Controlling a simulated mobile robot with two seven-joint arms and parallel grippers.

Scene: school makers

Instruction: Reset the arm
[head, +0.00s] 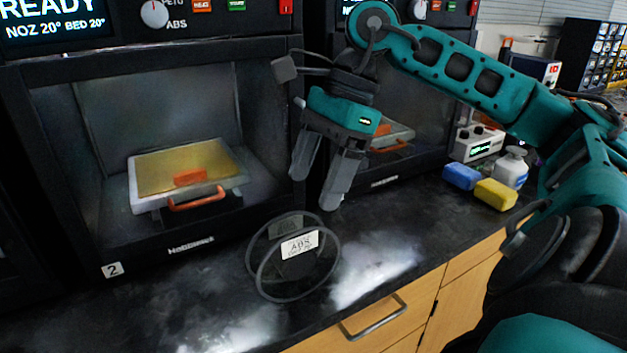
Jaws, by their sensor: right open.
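My right arm, teal and dark grey, comes in from the right and bends down over the counter. My right gripper (318,182) hangs in front of the gap between two printers, with its two grey fingers apart and nothing between them. It is above and behind a dark, see-through filament spool (292,257) with a white ABS label, standing on the counter. The fingertips look clear of the spool. My left gripper is not in view.
A black 3D printer (150,256) with an open front stands at left, holding a bed plate (186,172) with an orange handle. A second printer (400,178) stands behind my gripper. Blue (461,177) and yellow (496,194) blocks and a white bottle (511,168) sit at right. The black counter (400,235) is clear between.

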